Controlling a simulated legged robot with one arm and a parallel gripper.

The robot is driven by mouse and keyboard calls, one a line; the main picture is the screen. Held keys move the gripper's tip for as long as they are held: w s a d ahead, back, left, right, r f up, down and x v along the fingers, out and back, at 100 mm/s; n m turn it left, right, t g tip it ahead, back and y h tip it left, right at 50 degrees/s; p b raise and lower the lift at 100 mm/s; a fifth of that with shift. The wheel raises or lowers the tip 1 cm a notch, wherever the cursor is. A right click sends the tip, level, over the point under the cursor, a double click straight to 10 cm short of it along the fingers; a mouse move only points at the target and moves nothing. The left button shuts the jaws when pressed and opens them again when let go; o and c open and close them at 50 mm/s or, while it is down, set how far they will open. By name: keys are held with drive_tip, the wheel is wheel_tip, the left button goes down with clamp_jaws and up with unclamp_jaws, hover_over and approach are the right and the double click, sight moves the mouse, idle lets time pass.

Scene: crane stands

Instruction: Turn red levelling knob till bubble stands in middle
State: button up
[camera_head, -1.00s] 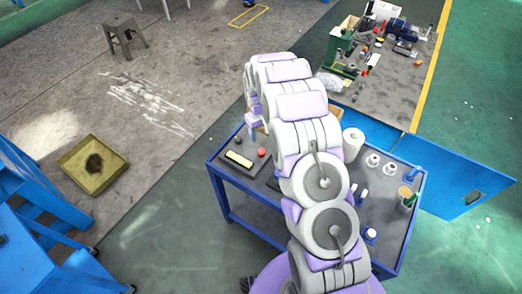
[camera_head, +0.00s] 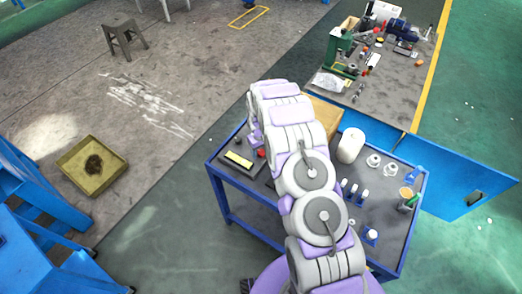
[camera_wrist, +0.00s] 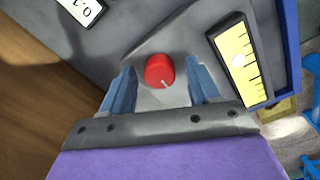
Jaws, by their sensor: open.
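The red knob (camera_wrist: 160,70) sits on a grey plate (camera_wrist: 185,28), with a pale pointer mark on its lower side. My gripper (camera_wrist: 163,72) is open, with one blue-grey finger on each side of the knob and a visible gap to it. The yellow level vial (camera_wrist: 243,84) lies to the right of the knob, with tick marks along its right edge. Its pale round bubble (camera_wrist: 238,61) is near the middle, slightly toward the upper end. In the head view the knob (camera_head: 262,154) and vial (camera_head: 239,159) are at the blue table's left corner, below my arm's end.
The blue-framed table (camera_head: 230,200) carries a white roll (camera_head: 350,145), small white and blue parts and a cup (camera_head: 405,193) on its right. A wooden box (camera_head: 325,115) stands behind my arm. A partly cut-off label (camera_wrist: 80,8) shows in the wrist view.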

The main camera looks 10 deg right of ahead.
drive_tip(key=c, duration=1)
drive_tip(key=shift+c, duration=0.2)
drive_tip(key=shift+m, duration=0.3)
drive_tip(key=m+p, duration=0.1)
drive_tip(key=m, duration=0.3)
drive_tip(key=shift+m, duration=0.3)
drive_tip(key=m+p, duration=0.1)
drive_tip(key=m, duration=0.4)
drive_tip(key=m+p, duration=0.2)
drive_tip(key=m, duration=0.3)
drive_tip(key=shift+r+m, duration=0.1)
drive_tip(key=shift+m, duration=0.3)
drive_tip(key=shift+w+m+p, duration=0.1)
drive_tip(key=shift+m+p, duration=1)
drive_tip(key=shift+m, duration=0.8)
